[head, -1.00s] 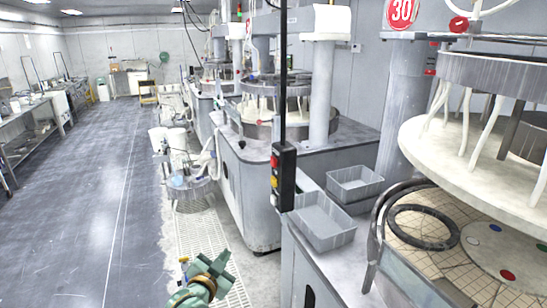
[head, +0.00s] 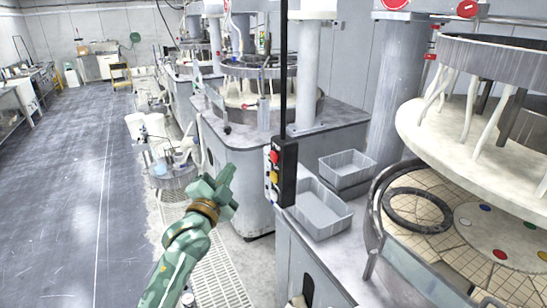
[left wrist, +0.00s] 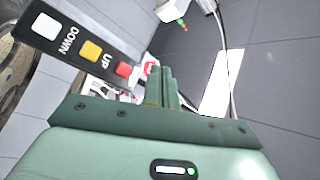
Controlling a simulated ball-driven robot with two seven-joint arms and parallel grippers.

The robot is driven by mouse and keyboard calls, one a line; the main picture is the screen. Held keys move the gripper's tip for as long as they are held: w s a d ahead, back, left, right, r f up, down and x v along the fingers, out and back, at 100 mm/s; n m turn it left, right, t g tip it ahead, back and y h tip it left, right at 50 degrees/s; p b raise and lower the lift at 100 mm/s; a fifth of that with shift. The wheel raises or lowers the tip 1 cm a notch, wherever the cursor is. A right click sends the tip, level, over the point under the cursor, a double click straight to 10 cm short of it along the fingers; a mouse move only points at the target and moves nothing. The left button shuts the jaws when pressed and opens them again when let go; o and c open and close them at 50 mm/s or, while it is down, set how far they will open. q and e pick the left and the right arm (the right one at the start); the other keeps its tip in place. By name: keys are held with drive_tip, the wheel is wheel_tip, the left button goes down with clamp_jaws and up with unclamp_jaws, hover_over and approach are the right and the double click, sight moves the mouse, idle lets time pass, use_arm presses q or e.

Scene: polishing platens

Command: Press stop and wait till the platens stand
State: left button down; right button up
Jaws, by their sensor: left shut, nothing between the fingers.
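The black hanging control box (head: 286,184) has a red button (head: 274,156) at the top, a yellow one (head: 273,177) below it and a pale one at the bottom. In the left wrist view the box shows its red button (left wrist: 122,69), its yellow button (left wrist: 91,50) and its white button (left wrist: 45,27), with the words UP and DOWN. My left gripper (head: 228,174) is shut and empty, left of the box, apart from it in the head view. Its closed fingers (left wrist: 160,72) show beside the red button. The upper platen (head: 435,140) hangs raised above the lower platen (head: 480,232). My right gripper is out of view.
Two grey trays (head: 320,226) (head: 347,155) stand on the machine top behind the box. A black ring (head: 388,207) lies by the lower platen. White buckets (head: 137,124) and a stand are on the floor ahead. The aisle floor (head: 80,190) at left is clear.

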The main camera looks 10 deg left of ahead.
sight(274, 157)
use_arm(q)
drive_tip(key=w+d+b, duration=0.4)
drive_tip(key=w+d, duration=0.1)
drive_tip(key=d, duration=0.1)
drive_tip(key=shift+w+d, duration=0.15)
drive_tip(key=shift+d, duration=0.25)
drive_tip(key=shift+f, duration=0.1)
idle(0.5)
idle(0.6)
idle(0.8)
drive_tip(key=shift+d, duration=0.1)
drive_tip(key=shift+w+d, duration=0.2)
drive_tip(key=shift+d, duration=0.1)
